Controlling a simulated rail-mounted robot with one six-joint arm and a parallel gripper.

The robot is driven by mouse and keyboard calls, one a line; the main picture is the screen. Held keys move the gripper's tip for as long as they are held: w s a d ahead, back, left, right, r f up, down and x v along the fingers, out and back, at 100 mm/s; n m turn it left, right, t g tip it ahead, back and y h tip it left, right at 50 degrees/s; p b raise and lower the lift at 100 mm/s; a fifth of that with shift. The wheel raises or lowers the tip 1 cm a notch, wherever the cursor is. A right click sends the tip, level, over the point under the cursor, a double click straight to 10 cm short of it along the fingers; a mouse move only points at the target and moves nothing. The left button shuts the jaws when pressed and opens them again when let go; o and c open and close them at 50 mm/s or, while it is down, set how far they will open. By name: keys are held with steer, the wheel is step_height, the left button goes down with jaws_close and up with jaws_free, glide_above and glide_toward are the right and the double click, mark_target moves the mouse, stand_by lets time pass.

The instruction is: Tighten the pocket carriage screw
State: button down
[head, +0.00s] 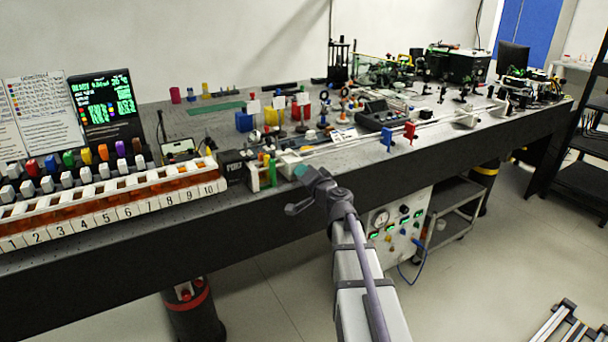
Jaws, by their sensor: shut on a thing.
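The pocket carriage appears as a small white block (288,158) on the left end of the rails, near the bench's front edge. My gripper (303,173) reaches in from the front right, with a small teal patch at its tip. Its tip is against or just in front of the right side of the block; I cannot tell the exact gap. The jaws are shut at the place of the carriage screw. The screw itself is hidden by the jaws or too small to make out.
Green and yellow upright pieces (269,169) stand close left of my gripper. A numbered rack (110,208) with coloured caps fills the left front. Long rails (360,143) run right past blue (387,138) and red (410,132) holders.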

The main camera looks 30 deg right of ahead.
steer(key=m, duration=1)
steer(key=shift+f, duration=0.1)
steer(key=shift+m, duration=0.4)
steer(key=c, duration=1.1)
jaws_free()
steer(key=s, duration=1)
steer(key=shift+s+d, duration=0.4)
